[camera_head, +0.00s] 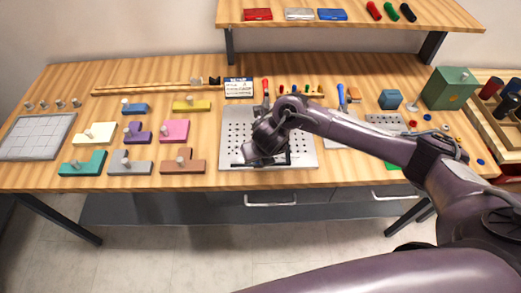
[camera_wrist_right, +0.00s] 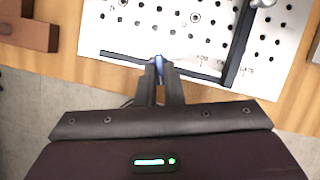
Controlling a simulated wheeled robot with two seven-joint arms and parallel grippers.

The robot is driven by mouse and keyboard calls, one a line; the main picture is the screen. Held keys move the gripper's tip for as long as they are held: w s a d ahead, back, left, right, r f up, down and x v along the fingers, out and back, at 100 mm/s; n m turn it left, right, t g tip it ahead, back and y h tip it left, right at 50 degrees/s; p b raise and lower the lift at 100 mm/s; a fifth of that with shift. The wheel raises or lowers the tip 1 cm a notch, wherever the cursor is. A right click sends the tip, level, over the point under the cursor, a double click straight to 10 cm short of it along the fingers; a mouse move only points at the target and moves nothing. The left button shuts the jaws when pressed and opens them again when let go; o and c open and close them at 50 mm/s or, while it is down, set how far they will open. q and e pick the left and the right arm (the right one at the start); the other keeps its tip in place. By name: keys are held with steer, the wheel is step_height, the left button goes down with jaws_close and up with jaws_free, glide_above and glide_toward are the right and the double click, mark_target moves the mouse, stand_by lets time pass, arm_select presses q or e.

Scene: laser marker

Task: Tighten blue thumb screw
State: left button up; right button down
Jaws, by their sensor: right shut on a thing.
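The blue thumb screw (camera_wrist_right: 158,62) shows in the right wrist view between the fingertips of my right gripper (camera_wrist_right: 160,68). The fingers are shut on it at the front edge of the white perforated plate (camera_wrist_right: 185,25). Only a small part of the screw shows. In the head view, my right arm and wrist cover the screw and the front middle of the plate (camera_head: 306,158). My left gripper is not in the head view.
Black bars (camera_wrist_right: 240,40) form a corner on the plate beside the fingers. A brown block (camera_head: 182,163) lies left of the plate. Other coloured blocks and a grey grid plate (camera_head: 38,137) are farther left. A shelf (camera_head: 350,20) overhangs the back.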

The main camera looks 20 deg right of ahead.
steer(key=m+p, duration=0.1)
steer(key=m, duration=0.1)
steer(key=m+h+p, duration=0.1)
steer(key=p, duration=0.1)
steer(key=m+h+p, duration=0.1)
steer(key=m+p, duration=0.1)
steer(key=shift+w+a+r+m, duration=0.1)
steer(key=shift+a+r+m, duration=0.2)
steer(key=shift+w+a+f+m+g+h+p, duration=0.1)
steer(key=shift+m+g+h+p, duration=0.4)
steer(key=shift+m+p, duration=0.55)
steer(key=shift+f+m+p, duration=0.1)
steer(key=shift+m+p, duration=0.2)
steer(key=shift+m, duration=0.55)
steer(key=shift+h, duration=0.3)
steer(key=c, duration=1.6)
jaws_free()
steer(key=shift+f, duration=0.1)
steer(key=shift+o, duration=0.2)
steer(key=shift+g, duration=0.3)
